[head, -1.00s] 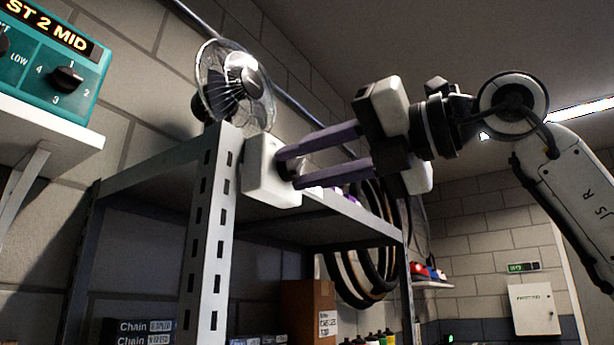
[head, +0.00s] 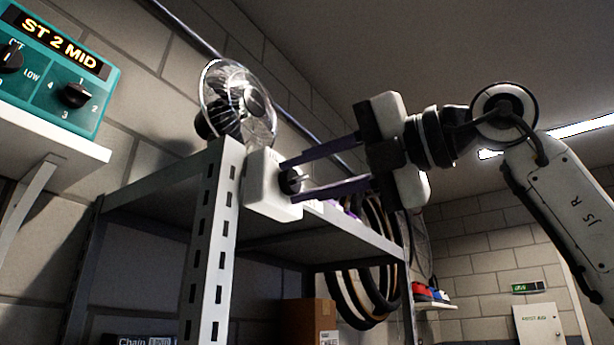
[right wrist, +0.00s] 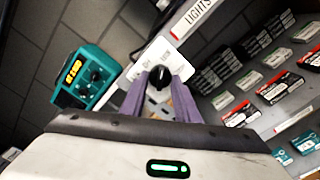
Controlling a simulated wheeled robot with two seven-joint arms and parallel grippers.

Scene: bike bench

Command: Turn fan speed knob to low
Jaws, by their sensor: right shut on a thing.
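A white control box (head: 268,190) with a black knob (head: 290,181) sits at the front corner of the metal shelf, just below a fan (head: 237,103). My right gripper (head: 287,177) reaches in from the right, with its two purple fingers on either side of the knob, shut on it. In the right wrist view the black knob (right wrist: 161,76) shows between the fingertips, on the white face of the box (right wrist: 158,55). Small markings on that face are too blurred to read. The knob's pointer direction cannot be told. My left gripper is not in view.
A teal unit (head: 60,75) labelled "ST 2 MID", with its own knobs, stands on a white wall shelf (head: 50,137) at left. The metal shelf post (head: 212,240) is close below the box. Tyres (head: 365,270) hang behind. Boxed stock (right wrist: 250,70) shows in the wrist view.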

